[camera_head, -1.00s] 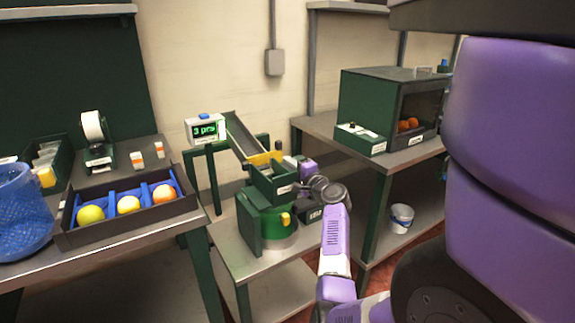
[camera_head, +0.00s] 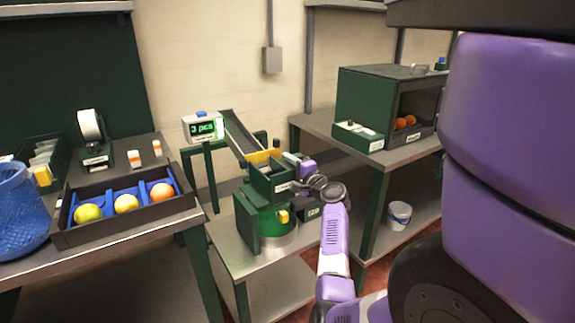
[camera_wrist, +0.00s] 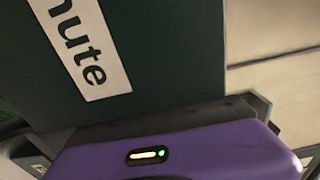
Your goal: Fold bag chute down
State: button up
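The bag chute (camera_head: 262,184) is a dark green open-topped box with a white label, below the sloping ramp on the small middle table. It shows very close in the wrist view (camera_wrist: 165,50), its label cut off to "hute". My gripper (camera_head: 292,162) is at the chute's far right side, its purple body (camera_wrist: 200,155) just against or below the green panel. Its fingertips are hidden by the chute, so I cannot tell whether they grip it.
A grey ramp (camera_head: 240,133) slopes down to the chute beside a display reading "3 pcs" (camera_head: 203,128). A fruit tray (camera_head: 150,225) and blue mesh basket (camera_head: 20,212) are on the left table. A green cabinet (camera_head: 365,100) stands on the right table.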

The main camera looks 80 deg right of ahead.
jog(key=v, duration=0.7)
jog(key=shift+s, duration=0.15)
dwell(0.4)
